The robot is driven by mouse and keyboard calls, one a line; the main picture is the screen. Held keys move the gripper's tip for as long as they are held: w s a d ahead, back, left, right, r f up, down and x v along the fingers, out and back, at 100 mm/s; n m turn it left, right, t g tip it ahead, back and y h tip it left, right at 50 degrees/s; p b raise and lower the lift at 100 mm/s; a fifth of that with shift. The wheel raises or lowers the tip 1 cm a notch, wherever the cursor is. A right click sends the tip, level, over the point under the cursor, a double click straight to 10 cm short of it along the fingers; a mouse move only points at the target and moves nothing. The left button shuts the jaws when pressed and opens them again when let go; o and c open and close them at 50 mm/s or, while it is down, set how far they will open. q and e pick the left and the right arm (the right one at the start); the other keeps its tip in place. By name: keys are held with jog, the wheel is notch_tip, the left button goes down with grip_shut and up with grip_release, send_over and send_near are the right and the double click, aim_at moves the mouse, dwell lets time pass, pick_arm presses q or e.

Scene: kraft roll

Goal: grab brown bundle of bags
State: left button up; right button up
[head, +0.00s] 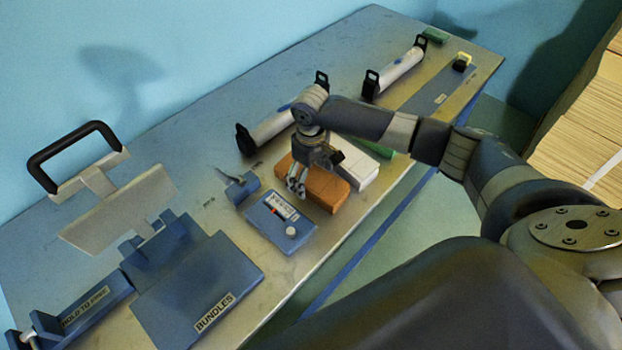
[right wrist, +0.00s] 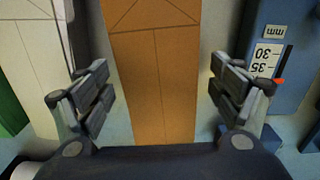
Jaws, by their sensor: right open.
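The brown bundle of bags (head: 322,187) lies on the worktable between a white bundle and a blue gauge box. My right gripper (head: 297,187) is over the bundle's left part in the head view. In the right wrist view the brown bundle (right wrist: 154,75) runs between the two open fingers of the gripper (right wrist: 160,95), with a gap on each side. The fingers do not touch it. My left gripper is not in view.
The white bundle (head: 359,168) stands close beside the brown one, with a green block (right wrist: 10,105) beyond it. The blue gauge box (head: 280,222) is on the other side. A blue BUNDLES plate (head: 197,290) lies at the front left. Rolls on black brackets line the back.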

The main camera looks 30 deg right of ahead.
jog(key=shift+f, duration=0.6)
jog(key=c, duration=1.3)
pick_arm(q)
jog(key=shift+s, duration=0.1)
pick_arm(e)
jog(key=shift+c, duration=0.2)
